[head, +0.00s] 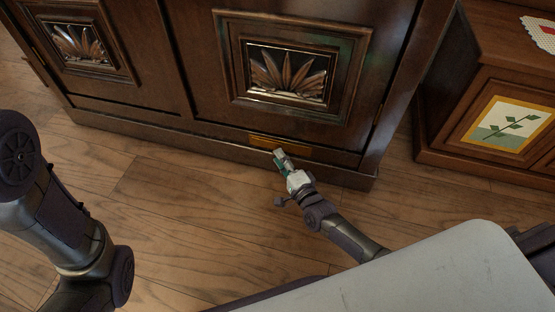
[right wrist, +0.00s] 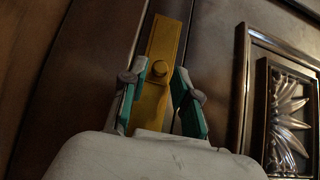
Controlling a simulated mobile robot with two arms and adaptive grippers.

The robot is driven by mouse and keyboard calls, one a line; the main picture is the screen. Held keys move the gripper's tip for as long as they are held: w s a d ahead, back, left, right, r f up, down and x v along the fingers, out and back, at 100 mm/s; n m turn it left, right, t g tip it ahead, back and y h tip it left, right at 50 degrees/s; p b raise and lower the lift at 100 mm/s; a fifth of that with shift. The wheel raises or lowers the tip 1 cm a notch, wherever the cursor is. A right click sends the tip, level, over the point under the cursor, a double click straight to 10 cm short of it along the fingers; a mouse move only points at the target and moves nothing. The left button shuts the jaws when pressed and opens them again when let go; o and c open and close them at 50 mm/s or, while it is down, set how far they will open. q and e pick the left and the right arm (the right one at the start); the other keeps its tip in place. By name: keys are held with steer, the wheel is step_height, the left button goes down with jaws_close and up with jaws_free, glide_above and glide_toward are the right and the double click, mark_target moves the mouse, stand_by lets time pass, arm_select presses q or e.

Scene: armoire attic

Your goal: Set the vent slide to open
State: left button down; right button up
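The vent slide is a narrow brass-coloured plate (head: 262,140) low on the dark wooden armoire, below its right door panel. In the right wrist view the plate (right wrist: 166,38) carries a small round knob (right wrist: 160,68). My right gripper (head: 278,153) is at the plate and hides part of it in the head view. In the right wrist view its two green-padded fingers (right wrist: 161,80) are apart, with the knob showing between or just beyond their tips. I cannot tell whether either finger touches the knob. My left arm shows at the left of the head view, but its gripper is out of frame.
The armoire (head: 190,120) has carved leaf panels (head: 288,75) on its doors. A smaller wooden cabinet (head: 480,70) with a plant picture (head: 508,125) stands to the right. The plank floor (head: 180,210) before the armoire is clear.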

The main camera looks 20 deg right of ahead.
steer(key=shift+w+a+b, duration=0.2)
steer(key=shift+w+b, duration=0.1)
steer(key=shift+w, duration=0.75)
jaws_close()
